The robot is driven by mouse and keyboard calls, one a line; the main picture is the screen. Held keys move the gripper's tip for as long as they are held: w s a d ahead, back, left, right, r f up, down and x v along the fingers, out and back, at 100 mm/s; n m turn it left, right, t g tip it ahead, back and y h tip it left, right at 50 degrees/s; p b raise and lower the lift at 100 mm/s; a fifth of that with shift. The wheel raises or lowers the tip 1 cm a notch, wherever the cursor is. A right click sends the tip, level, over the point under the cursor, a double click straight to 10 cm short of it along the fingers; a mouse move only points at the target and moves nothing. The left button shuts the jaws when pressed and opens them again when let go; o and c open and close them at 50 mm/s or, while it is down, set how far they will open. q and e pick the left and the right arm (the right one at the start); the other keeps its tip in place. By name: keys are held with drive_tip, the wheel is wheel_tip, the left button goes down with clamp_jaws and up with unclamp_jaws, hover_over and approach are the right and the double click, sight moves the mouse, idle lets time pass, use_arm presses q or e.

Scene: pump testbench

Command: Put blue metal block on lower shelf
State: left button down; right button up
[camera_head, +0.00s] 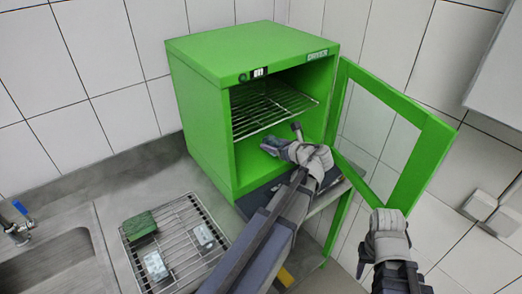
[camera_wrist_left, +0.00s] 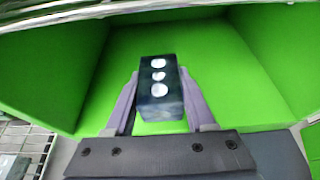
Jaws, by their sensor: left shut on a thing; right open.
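The dark blue metal block (camera_wrist_left: 158,75) has three light round spots on its visible face in the left wrist view. My left gripper (camera_wrist_left: 158,108) is shut on it, one finger on each side. In the head view my left gripper (camera_head: 284,143) reaches into the open green cabinet (camera_head: 203,118), below its wire shelf (camera_head: 262,108). The green cabinet floor (camera_wrist_left: 125,55) shows around the block; whether the block touches it I cannot tell. In the head view the block is hard to make out at the fingers.
The cabinet door (camera_head: 428,150), green with a clear pane, stands open to the right. A wire rack (camera_head: 178,238) on the counter holds a green block (camera_head: 140,226) and two silvery blocks (camera_head: 155,266). A sink (camera_head: 55,265) with a blue-handled tap (camera_head: 17,226) is at the left.

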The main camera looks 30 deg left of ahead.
use_arm(q)
hover_over(261, 155)
drive_tip(key=shift+d, duration=0.1)
drive_tip(key=shift+f+b, duration=0.85)
drive_tip(key=shift+s+f+b, duration=0.1)
drive_tip(key=shift+f+b, duration=0.65)
wheel_tip(261, 155, down, 4)
drive_tip(key=b, duration=0.4)
drive_tip(key=shift+r, duration=0.1)
